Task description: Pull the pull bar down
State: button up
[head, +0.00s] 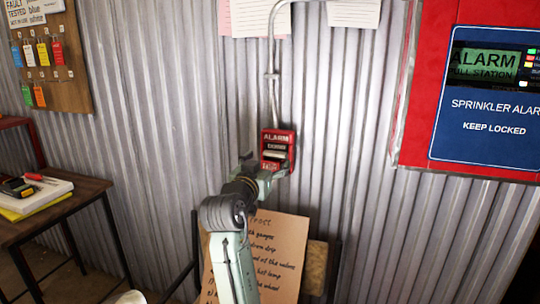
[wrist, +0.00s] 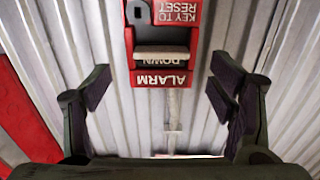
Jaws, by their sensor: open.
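The red alarm pull station (head: 278,145) is fixed to the corrugated wall, in the middle of the head view. In the wrist view it shows upside down at the top centre, with "ALARM", "DOWN" and "KEY TO RESET" lettering. The pull bar (wrist: 161,51) looks like the pale grey piece across its dark recess; its exact outline is hard to tell. My gripper (wrist: 161,88) is open and empty, one dark finger on each side of the station, apart from it. In the head view my gripper (head: 266,172) partly covers the station's lower left.
A grey conduit (head: 274,90) runs up from the station. A red sprinkler alarm panel (head: 418,90) is at the right. A handwritten cardboard sign (head: 277,255) stands below, near a chair. A table (head: 75,205) with papers and a tag board (head: 55,95) are at the left.

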aim_at(274, 155)
jog(key=x, duration=0.4)
jog(key=shift+w+d+p, duration=0.1)
jog(key=shift+w+p, duration=0.2)
jog(key=shift+w, duration=0.1)
jog(key=c, duration=1.7)
notch_tip(274, 155, down, 2)
jog(key=shift+f+b, duration=0.15)
jog(key=shift+b, duration=0.5)
jog(key=o, duration=1.7)
